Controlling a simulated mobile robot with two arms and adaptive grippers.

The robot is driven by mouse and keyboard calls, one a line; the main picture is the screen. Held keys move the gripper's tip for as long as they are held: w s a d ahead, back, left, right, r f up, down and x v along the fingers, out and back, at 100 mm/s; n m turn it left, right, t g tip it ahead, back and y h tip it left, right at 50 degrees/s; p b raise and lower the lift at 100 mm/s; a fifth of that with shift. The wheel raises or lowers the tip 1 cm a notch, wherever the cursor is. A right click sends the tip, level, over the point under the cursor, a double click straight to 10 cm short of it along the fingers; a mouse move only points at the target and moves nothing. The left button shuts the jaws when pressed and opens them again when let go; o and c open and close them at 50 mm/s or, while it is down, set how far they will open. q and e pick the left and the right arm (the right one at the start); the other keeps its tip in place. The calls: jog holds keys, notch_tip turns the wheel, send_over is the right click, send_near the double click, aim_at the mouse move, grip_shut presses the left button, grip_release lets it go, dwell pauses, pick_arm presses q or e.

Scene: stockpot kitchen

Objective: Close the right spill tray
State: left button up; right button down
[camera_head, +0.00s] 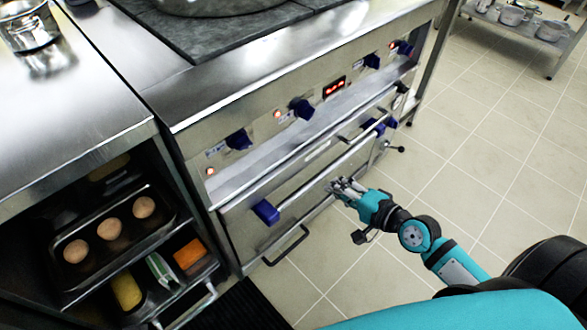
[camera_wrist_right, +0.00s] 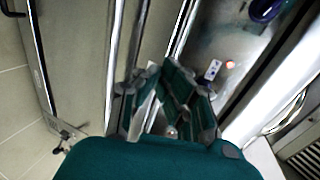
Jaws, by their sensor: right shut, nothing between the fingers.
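The steel stove front (camera_head: 245,215) runs diagonally across the head view. A pale, flat metal ledge (camera_head: 300,130) sticks out below its row of knobs; I cannot tell for sure whether it is the right spill tray or a fixed part. My right gripper (camera_head: 340,186) is shut and empty, in front of the stove near a long horizontal bar (camera_head: 325,172). In the right wrist view my right gripper (camera_wrist_right: 152,75) points along the steel front; contact cannot be told. My left gripper is not in view.
Blue knobs (camera_head: 302,108) line the stove's upper front, and a dark handle (camera_head: 288,246) sits low on it. An open cabinet with a tray of eggs (camera_head: 68,243) stands at left. Tiled floor (camera_head: 490,130) is clear at right, before a rack with pots (camera_head: 512,16).

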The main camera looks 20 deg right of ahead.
send_near(294, 160)
notch_tip(294, 160, down, 2)
jog(key=x, duration=0.1)
jog(key=b+x, duration=0.1)
jog(key=x, duration=0.2)
jog(key=shift+w+a+r, duration=0.15)
jog(key=shift+w+r, duration=0.05)
jog(key=shift+w, duration=0.1)
jog(key=shift+w+a, duration=0.35)
jog(key=shift+w, duration=0.4)
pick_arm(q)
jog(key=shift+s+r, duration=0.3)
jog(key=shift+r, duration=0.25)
pick_arm(e)
jog(key=shift+w+a+r, duration=0.1)
jog(key=shift+w+a, duration=0.05)
jog(key=shift+w, duration=0.25)
jog(key=shift+w+a+r, duration=0.1)
jog(key=shift+w+a, duration=0.05)
jog(key=shift+w, duration=0.25)
jog(key=shift+w+a+p, duration=0.15)
jog(key=shift+w+p, duration=0.2)
jog(key=shift+w, duration=0.05)
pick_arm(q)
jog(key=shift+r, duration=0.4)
pick_arm(e)
jog(key=shift+f, duration=0.1)
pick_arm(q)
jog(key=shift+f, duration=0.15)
